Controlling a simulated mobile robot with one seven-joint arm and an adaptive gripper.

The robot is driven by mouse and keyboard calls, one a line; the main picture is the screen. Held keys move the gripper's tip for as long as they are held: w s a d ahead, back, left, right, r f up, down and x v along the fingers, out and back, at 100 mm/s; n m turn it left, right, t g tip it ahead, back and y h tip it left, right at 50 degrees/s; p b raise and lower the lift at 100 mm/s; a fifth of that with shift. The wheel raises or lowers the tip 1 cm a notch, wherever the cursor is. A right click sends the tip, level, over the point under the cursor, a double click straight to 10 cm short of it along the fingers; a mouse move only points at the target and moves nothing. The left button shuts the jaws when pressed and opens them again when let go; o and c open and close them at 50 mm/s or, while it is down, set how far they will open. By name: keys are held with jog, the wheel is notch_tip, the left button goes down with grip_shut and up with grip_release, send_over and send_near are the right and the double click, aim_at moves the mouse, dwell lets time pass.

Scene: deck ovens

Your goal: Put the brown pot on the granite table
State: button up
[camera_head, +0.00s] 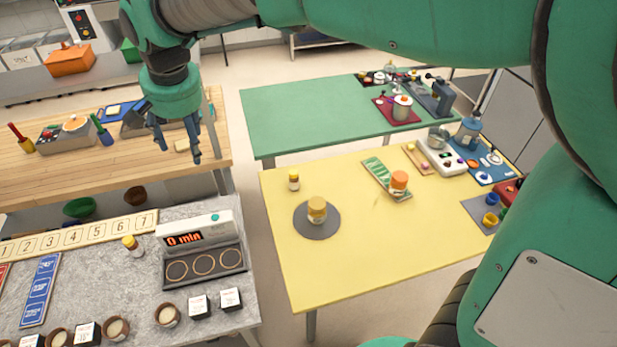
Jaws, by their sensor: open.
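The granite table (100,275) is the grey speckled surface at the lower left. A round brown vessel (135,196) sits low below the wooden table's front edge, beside a green bowl (79,207); I cannot tell if it is the brown pot. Several small brown cups with pale contents, such as one cup (167,315), stand along the granite table's front. My gripper (178,157) is open and points down over the right end of the wooden table (60,180). Nothing shows between its fingers. A small pale block (184,145) appears beside the fingers.
A yellow table (350,260) and a green table (300,115) stand right. An orange pot (70,60) is at the back left.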

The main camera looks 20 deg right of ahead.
jog(key=s+d+r+t, duration=0.1)
jog(key=s+d, duration=0.8)
jog(key=d, duration=0.4)
jog(key=s+d+r+t, duration=0.1)
jog(key=s+d, duration=0.7)
jog(key=d, duration=0.4)
jog(key=s+d+f+t+h, duration=0.1)
jog(key=s+d+f, duration=0.3)
jog(key=s+d, duration=0.2)
jog(key=s, duration=0.2)
jog(key=shift+s+n, duration=0.3)
jog(key=shift+n, duration=0.1)
jog(key=shift+f, duration=0.1)
notch_tip(320, 180, down, 5)
jog(key=b, duration=0.5)
